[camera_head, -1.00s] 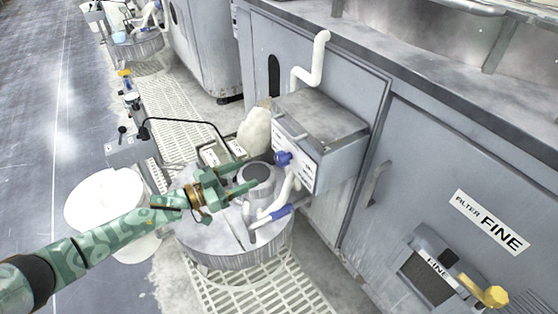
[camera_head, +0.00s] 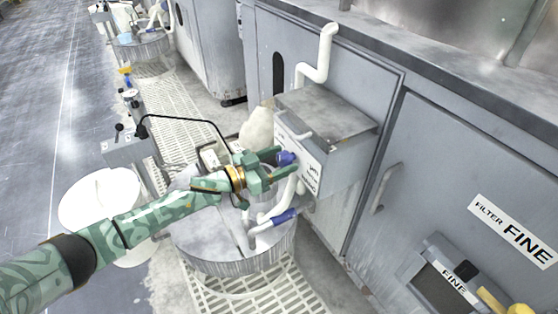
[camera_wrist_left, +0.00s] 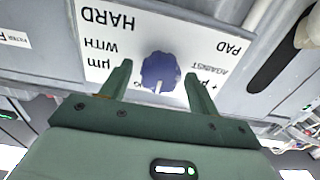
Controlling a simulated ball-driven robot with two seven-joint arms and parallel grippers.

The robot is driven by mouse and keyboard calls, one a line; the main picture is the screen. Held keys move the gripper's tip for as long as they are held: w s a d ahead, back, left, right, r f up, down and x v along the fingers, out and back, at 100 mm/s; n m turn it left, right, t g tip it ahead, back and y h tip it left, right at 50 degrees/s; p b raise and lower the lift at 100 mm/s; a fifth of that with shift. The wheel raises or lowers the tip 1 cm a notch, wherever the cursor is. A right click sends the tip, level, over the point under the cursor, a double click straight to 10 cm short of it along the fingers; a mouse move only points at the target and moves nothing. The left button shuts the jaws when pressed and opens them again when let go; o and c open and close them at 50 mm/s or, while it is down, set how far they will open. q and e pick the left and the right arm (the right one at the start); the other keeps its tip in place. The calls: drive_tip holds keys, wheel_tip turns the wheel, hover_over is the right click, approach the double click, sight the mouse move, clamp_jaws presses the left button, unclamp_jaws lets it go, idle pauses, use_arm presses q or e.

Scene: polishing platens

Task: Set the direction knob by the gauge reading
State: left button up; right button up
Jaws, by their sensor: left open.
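The blue direction knob (camera_head: 286,158) is on the front panel of a grey box on the cabinet. In the left wrist view the knob (camera_wrist_left: 160,70) has a pale pointer mark facing the gripper, and the white panel (camera_wrist_left: 210,30) reads HARD, PAD, WITH, AGAINST and µm, upside down. My left gripper (camera_head: 287,160) is open at the knob. In the wrist view its fingertips (camera_wrist_left: 158,72) stand on either side of the knob with gaps; contact is not visible. I cannot make out a gauge reading. My right gripper is not in view.
The grey box (camera_head: 325,118) juts out above the round platen (camera_head: 215,240). White pipes with a blue-handled valve (camera_head: 285,216) are just below the gripper. A white bucket (camera_head: 95,200) and a black-cabled stand (camera_head: 125,150) are at left. A FINE filter sign (camera_head: 513,230) is at right.

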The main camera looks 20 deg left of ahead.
use_arm(q)
drive_tip(key=c, duration=1)
drive_tip(key=shift+m, duration=0.3)
drive_tip(key=shift+m+p, duration=0.35)
drive_tip(key=shift+m, duration=1.45)
drive_tip(key=m, duration=0.3)
drive_tip(key=shift+s+d+f+p, duration=0.1)
drive_tip(key=shift+p, duration=0.25)
drive_tip(key=shift+m, duration=0.8)
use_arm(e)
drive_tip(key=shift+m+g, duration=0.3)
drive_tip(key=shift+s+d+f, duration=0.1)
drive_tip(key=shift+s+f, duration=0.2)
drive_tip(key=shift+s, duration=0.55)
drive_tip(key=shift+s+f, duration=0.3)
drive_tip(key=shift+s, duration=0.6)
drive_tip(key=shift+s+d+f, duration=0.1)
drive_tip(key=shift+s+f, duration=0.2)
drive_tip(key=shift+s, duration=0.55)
